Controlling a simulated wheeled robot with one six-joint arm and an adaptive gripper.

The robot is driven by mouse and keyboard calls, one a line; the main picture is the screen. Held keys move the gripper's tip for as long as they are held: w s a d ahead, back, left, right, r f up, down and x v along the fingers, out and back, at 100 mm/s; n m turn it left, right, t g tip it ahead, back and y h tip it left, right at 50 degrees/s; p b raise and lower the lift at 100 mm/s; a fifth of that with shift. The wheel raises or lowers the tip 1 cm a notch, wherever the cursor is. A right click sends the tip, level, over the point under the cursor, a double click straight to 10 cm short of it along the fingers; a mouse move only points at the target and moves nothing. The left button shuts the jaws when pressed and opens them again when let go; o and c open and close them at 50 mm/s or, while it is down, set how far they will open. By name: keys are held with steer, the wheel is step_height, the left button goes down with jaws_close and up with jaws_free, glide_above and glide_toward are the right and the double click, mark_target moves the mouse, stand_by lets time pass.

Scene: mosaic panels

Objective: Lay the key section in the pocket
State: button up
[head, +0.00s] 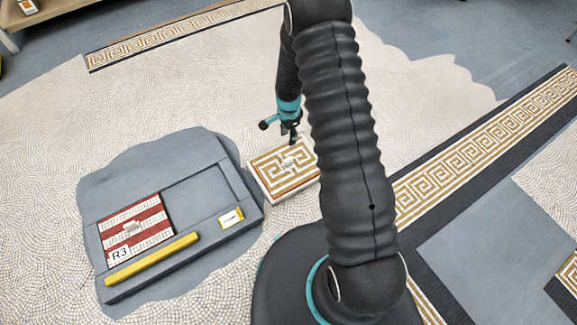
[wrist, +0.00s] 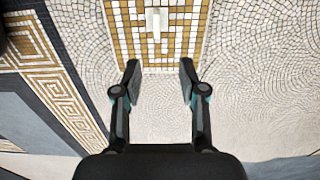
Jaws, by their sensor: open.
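The key section (head: 278,170) is a block with an ochre and white key pattern and a small pale handle on top. It lies on the mosaic floor just right of the grey frame. The empty pocket (head: 198,193) is a grey recess in the frame's right half. My gripper (head: 290,138) is over the section's far edge in the head view, partly hidden by my arm. In the wrist view my gripper (wrist: 159,75) is open and empty, its fingertips just short of the section's handle (wrist: 157,22). The section (wrist: 183,45) is cut off by the top edge.
The grey frame (head: 150,275) holds a red and white panel (head: 135,228) tagged R3 in its left pocket. A yellow bar (head: 152,259) and a small yellow-edged label (head: 231,217) are on its front. Open mosaic floor (head: 200,85) spreads beyond.

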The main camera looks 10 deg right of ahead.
glide_toward(288, 159)
steer(key=f, duration=0.5)
steer(key=shift+w+d+f, duration=0.15)
steer(key=shift+w+f, duration=0.1)
steer(key=shift+w, duration=0.1)
steer(key=shift+s+f+b, duration=0.15)
steer(key=shift+f+b, duration=0.05)
steer(key=shift+f, duration=1.15)
steer(key=shift+s+f+b, duration=0.1)
steer(key=shift+f+b, duration=0.05)
steer(key=shift+f, duration=1.15)
steer(key=shift+c, duration=0.3)
jaws_close()
steer(key=shift+r, duration=0.1)
